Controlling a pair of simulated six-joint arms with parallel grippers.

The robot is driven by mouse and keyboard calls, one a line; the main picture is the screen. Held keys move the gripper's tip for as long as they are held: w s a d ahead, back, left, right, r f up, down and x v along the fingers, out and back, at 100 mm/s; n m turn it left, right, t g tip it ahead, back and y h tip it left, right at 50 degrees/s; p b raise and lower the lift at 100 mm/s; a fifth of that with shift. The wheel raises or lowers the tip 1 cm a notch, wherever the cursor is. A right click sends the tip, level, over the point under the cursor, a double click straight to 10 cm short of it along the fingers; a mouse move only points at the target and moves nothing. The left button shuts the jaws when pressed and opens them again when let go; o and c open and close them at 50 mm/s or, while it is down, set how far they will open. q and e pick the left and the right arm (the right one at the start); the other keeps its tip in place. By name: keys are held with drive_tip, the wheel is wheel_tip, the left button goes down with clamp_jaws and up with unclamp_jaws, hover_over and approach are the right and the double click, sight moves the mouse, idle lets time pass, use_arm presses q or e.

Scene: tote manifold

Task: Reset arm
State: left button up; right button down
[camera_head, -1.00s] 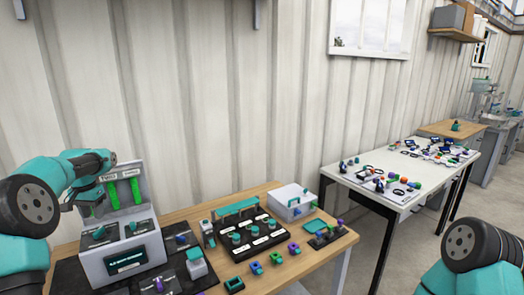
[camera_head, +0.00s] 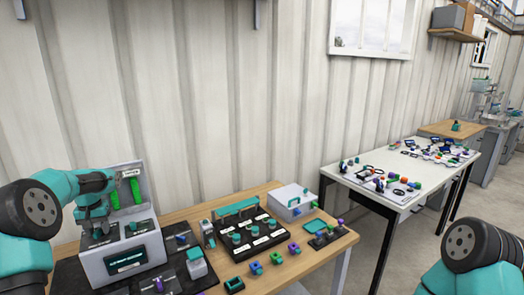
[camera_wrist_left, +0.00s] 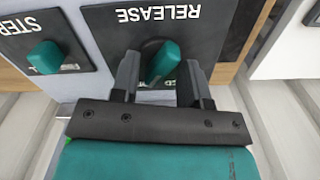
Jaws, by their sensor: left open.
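My left gripper (camera_head: 97,230) points down over the top left of a grey console (camera_head: 128,258) in the head view. In the left wrist view, its two fingers (camera_wrist_left: 162,78) are open, one on each side of a teal knob (camera_wrist_left: 163,60). I cannot tell whether they touch it. The knob sits on a black plate (camera_wrist_left: 205,22) marked RELEASE, seen upside down. A second teal knob (camera_wrist_left: 46,57) is on a neighbouring plate at the left. My right arm shows at the lower right of the head view; its gripper is out of view.
A green strip (camera_head: 135,190) stands on the console's back panel. Several small coloured blocks, a black tray (camera_head: 268,243) with teal knobs and a white box (camera_head: 293,201) are on the wooden table (camera_head: 262,192). A white table (camera_head: 408,198) with small parts stands at the right.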

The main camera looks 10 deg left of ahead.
sight(99, 228)
use_arm(q)
drive_tip(key=shift+n, duration=2.5)
drive_tip(key=shift+r, duration=0.1)
drive_tip(key=r+m, duration=0.1)
drive_tip(key=r, duration=0.1)
drive_tip(key=r+m, duration=0.1)
drive_tip(key=r, duration=0.1)
drive_tip(key=w+r, duration=0.1)
drive_tip(key=r, duration=0.2)
drive_tip(key=shift+a+r+m, duration=0.1)
drive_tip(key=shift+a+m, duration=0.1)
drive_tip(key=shift+m, duration=0.2)
wheel_tip(99, 228, up, 10)
drive_tip(key=s+m, duration=0.1)
drive_tip(key=m, duration=0.3)
drive_tip(key=shift+d+m, duration=0.25)
drive_tip(key=shift+m, duration=0.05)
wheel_tip(99, 228, down, 18)
drive_tip(key=shift+r, duration=0.2)
